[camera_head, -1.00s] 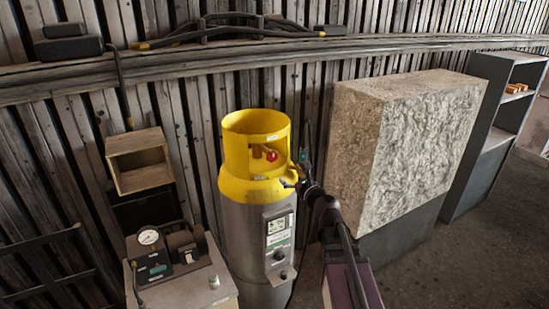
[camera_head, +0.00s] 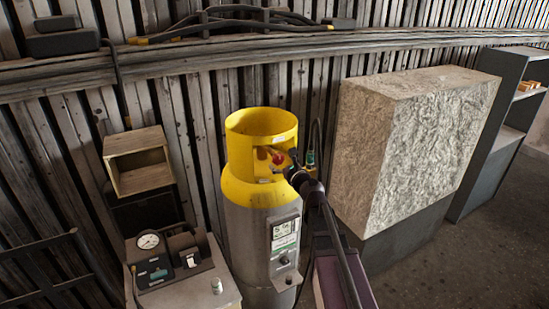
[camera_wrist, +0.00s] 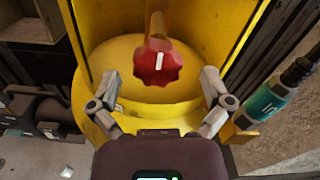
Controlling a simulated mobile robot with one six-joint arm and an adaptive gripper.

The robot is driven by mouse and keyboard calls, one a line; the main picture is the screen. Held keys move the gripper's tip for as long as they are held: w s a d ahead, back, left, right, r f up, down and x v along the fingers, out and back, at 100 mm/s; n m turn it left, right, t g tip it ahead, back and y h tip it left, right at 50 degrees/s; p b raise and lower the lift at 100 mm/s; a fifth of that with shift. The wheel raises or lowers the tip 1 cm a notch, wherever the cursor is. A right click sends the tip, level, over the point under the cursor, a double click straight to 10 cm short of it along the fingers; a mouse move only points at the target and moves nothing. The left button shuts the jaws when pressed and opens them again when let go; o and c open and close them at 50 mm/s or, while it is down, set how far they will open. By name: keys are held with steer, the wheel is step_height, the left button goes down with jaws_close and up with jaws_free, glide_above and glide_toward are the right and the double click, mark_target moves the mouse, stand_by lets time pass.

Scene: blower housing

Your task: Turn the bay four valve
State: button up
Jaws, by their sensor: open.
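The valve is a red lobed knob (camera_wrist: 158,64) with a white mark, inside the opening of the yellow collar of a tall grey cylinder (camera_head: 258,245). In the head view the red knob (camera_head: 279,159) shows just left of my gripper (camera_head: 284,172). In the wrist view my gripper (camera_wrist: 161,92) is open, its two fingers spread to the left and right below the knob. The knob lies between and beyond the fingertips, with no contact visible. No bay number is readable.
A stone-faced block (camera_head: 425,140) stands to the right. A bench with a gauge device (camera_head: 150,255) is at the lower left, below a wooden box (camera_head: 140,162). A teal-labelled fitting (camera_wrist: 270,100) sits close right of the collar in the wrist view.

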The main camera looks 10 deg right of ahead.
steer(key=shift+w+a, duration=0.2)
steer(key=shift+w, duration=0.45)
